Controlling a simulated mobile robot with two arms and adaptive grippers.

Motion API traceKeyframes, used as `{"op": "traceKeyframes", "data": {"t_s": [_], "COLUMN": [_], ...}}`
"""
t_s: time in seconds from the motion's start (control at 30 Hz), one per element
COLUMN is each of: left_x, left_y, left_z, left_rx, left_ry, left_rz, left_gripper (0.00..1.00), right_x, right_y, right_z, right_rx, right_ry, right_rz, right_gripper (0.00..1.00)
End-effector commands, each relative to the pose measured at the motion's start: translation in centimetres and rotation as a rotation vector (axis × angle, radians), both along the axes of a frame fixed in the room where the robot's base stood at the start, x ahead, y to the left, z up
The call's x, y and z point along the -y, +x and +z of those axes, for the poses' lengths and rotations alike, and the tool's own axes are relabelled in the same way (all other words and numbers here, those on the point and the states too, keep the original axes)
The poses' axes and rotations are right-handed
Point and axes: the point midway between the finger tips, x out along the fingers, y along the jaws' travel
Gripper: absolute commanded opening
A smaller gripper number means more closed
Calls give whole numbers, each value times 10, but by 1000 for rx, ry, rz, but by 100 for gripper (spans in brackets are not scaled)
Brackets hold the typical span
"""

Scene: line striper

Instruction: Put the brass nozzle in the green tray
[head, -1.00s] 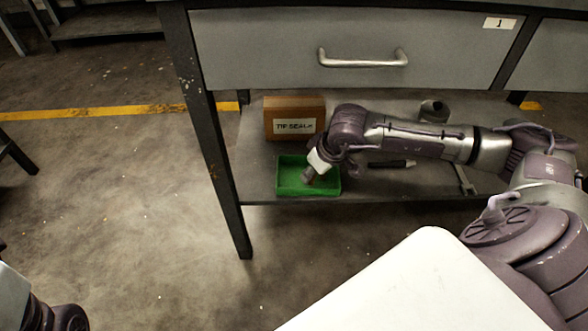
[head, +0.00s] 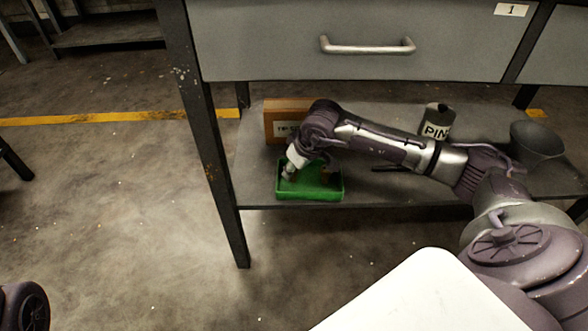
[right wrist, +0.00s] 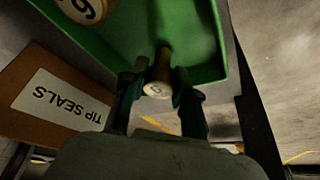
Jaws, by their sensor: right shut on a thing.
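The green tray (head: 322,196) stands on the low shelf near its front left corner. My right gripper (head: 300,170) reaches down into the tray area. In the right wrist view, the gripper (right wrist: 160,92) is shut on a small brown, brass-like cylinder with a pale numbered end, taken as the brass nozzle (right wrist: 158,88). It is in front of the tray's green inside (right wrist: 125,30); I cannot tell whether it touches the floor. Another round, numbered piece (right wrist: 84,8) shows at the tray's upper left in that view. My left gripper is out of view.
A cardboard box labelled TIP SEALS (right wrist: 60,100) stands behind the tray; it also shows in the head view (head: 283,108). A dark can marked PIN (head: 437,122) and a grey funnel (head: 537,142) stand right. The drawer front (head: 350,25) overhangs the shelf.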

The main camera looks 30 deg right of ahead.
Motion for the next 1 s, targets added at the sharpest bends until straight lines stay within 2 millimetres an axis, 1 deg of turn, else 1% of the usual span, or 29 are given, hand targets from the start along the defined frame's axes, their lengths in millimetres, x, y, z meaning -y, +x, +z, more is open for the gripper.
{"op": "traceKeyframes", "data": {"t_s": [0.07,0.1,0.17,0.2,0.23,0.47,0.57,0.67,0.7,0.77,0.87,0.93,1.0], "left_x": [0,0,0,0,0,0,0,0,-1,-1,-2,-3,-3], "left_y": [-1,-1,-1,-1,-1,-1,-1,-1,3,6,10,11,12], "left_z": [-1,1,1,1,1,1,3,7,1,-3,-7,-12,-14], "left_rx": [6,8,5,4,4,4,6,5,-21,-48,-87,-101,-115], "left_ry": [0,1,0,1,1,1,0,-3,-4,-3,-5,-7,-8], "left_rz": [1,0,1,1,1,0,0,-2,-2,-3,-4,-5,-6], "left_gripper": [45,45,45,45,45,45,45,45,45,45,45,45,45], "right_x": [0,0,0,0,0,0,0,2,2,3,5,10,12], "right_y": [0,0,0,0,0,0,0,-3,-5,-10,-19,-38,-56], "right_z": [-4,-2,-2,-2,-2,-2,1,12,19,31,54,49,49], "right_rx": [0,-1,-1,-1,-1,-1,0,0,0,2,1,-8,-9], "right_ry": [0,0,0,0,0,0,0,-2,-2,-3,-3,-8,-7], "right_rz": [0,0,0,0,0,0,0,-1,-1,1,0,0,2], "right_gripper": [0,36,46,52,54,54,54,54,54,54,54,54,54]}}
